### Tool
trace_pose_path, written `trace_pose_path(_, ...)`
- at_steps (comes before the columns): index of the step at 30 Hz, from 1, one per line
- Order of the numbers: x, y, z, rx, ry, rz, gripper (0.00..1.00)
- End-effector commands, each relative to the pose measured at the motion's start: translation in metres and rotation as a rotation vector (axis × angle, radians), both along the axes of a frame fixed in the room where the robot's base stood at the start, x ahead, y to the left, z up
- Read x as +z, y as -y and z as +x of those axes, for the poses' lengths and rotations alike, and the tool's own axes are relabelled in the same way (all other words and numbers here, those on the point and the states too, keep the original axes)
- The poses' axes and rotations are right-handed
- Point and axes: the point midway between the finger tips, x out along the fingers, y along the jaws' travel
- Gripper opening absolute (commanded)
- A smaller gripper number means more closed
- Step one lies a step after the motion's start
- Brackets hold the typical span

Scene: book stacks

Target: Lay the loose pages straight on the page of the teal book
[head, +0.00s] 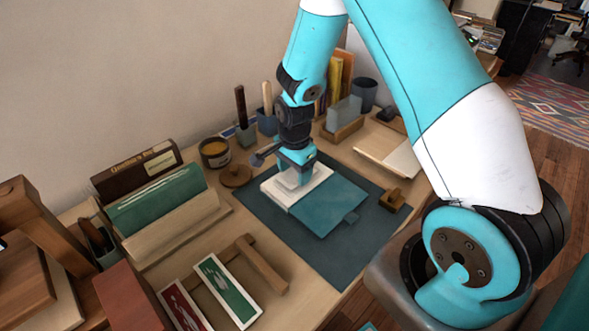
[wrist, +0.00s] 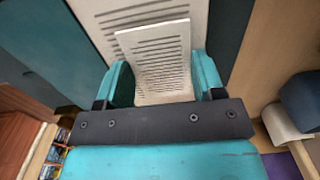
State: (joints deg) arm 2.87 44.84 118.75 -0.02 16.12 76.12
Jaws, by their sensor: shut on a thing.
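The teal book lies open on a dark mat (head: 265,215), its teal cover (head: 333,207) towards the right and its white page (head: 318,172) towards the left. The wrist view shows the book's printed page (wrist: 105,14) and teal cover (wrist: 50,45). My gripper (head: 292,177) is over the page, pointing down. It is shut on the loose pages (wrist: 155,50), a small white printed sheaf between its fingers. The sheaf is over the book's page; I cannot tell whether it touches it. Its near end is hidden by my gripper.
A round wooden lid (head: 236,175), a jar (head: 215,152) and pen holders stand behind the mat. A wooden block (head: 392,199) sits at the mat's right. Upright books in a wooden rack (head: 180,230) stand left, with framed cards (head: 227,290) in front. The mat's front is clear.

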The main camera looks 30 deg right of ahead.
Motion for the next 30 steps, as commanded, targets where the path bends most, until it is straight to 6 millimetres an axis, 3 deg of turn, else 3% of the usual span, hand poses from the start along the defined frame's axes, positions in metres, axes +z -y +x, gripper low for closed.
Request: trace_pose_path(30,-0.0082,0.0,0.0,0.0,0.0,0.0,0.41)
